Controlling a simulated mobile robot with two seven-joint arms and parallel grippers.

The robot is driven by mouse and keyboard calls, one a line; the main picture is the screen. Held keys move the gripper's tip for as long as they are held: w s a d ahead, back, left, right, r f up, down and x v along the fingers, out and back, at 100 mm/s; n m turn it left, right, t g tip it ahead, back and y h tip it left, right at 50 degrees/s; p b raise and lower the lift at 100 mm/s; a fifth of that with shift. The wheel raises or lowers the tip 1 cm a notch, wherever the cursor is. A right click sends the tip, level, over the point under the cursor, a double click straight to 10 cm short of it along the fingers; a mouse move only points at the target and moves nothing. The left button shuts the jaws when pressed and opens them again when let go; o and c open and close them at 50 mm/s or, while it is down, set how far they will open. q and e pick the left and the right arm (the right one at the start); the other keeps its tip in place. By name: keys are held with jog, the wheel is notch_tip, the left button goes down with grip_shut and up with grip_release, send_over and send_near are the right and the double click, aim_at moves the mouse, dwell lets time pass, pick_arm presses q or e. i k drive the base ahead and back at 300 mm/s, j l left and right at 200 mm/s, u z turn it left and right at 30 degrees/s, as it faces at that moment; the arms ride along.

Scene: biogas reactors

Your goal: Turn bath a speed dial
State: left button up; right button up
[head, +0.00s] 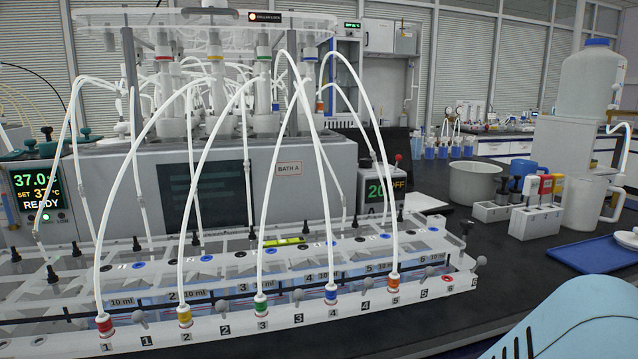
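The bath A unit is a grey box with a BATH A label (289,169) and a dark panel (205,193) on its front. At its right end stands a small pale control box (378,188) with a green 20 readout, an orange OFF and a red-tipped lever on top. A dial cannot be clearly made out on it, and its lower part is hidden behind the rack. At the left, a display (38,190) reads 37.0, SET 37 and READY. Neither of my grippers is in view.
A clear rack (250,325) with white tubes and coloured caps spans the front of the bath. To the right are a grey pot (478,185), small bottle racks (535,221), a white jug (590,200) and a blue tray (590,254).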

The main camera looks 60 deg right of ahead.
aim_at(363, 162)
jog(key=l+z, duration=0.1)
jog(key=z, duration=1.9)
